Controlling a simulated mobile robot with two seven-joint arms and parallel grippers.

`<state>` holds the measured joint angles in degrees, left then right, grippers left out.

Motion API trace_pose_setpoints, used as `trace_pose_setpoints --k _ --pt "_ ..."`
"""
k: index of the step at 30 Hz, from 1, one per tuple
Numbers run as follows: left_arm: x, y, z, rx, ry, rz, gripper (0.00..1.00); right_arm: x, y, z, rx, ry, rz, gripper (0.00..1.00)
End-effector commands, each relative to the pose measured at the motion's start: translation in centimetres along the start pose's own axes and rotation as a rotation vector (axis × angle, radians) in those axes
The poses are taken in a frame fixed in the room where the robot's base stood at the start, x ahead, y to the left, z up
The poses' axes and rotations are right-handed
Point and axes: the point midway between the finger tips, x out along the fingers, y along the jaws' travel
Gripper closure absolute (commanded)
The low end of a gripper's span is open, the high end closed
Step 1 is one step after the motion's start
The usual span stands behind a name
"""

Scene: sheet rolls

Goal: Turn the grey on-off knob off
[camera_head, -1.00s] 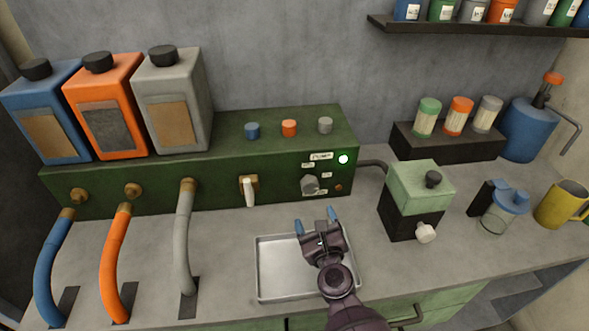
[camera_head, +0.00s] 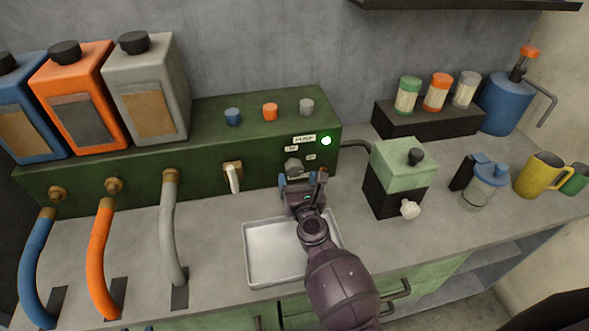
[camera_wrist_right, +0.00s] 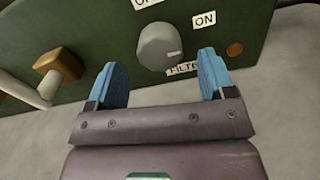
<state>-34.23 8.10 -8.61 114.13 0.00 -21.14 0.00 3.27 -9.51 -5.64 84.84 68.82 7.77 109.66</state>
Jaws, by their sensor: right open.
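The grey on-off knob (camera_head: 293,166) is on the front of the green machine (camera_head: 210,140). In the right wrist view the knob (camera_wrist_right: 158,46) sits beyond and between the two blue fingertips, next to an "ON" label (camera_wrist_right: 204,19) and a partly covered label below it. My right gripper (camera_head: 303,178) is open and empty, just in front of the knob; it also shows in the right wrist view (camera_wrist_right: 163,82). The fingers look apart from the knob. The gripper hides the knob's lower part in the head view. A green light (camera_head: 326,141) glows on the panel. My left gripper is not in view.
A white-handled tap (camera_head: 233,176) is left of the knob. A metal tray (camera_head: 262,272) lies below my right arm. A green and black box (camera_head: 398,180) stands to the right. Grey, orange and blue hoses (camera_head: 169,235) run down at the left.

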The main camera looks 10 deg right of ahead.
Motion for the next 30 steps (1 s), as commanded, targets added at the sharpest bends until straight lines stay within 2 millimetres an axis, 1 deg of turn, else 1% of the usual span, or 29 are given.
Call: trace_pose_setpoints --k 1,3,9,14,22,23,30 --pt "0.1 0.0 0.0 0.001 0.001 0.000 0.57 0.8 0.0 0.1 -0.002 -0.001 0.001 0.24" --pt "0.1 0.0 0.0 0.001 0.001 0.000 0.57 1.7 0.0 0.1 -0.002 -0.001 0.001 0.24" --pt "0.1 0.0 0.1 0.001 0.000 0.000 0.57 3.5 0.0 0.0 -0.001 0.001 0.001 0.24" --pt "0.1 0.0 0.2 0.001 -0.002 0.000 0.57 4.1 0.0 0.0 -0.001 0.001 0.000 0.24" --pt "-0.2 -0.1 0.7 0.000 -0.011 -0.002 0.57 4.2 0.0 0.0 -0.001 0.001 0.000 0.24" --pt "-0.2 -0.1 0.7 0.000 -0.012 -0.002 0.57 4.2 0.0 0.0 -0.001 0.001 0.000 0.27" --pt "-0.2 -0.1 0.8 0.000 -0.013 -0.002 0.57 4.2 0.0 0.0 -0.001 0.001 0.000 0.64"
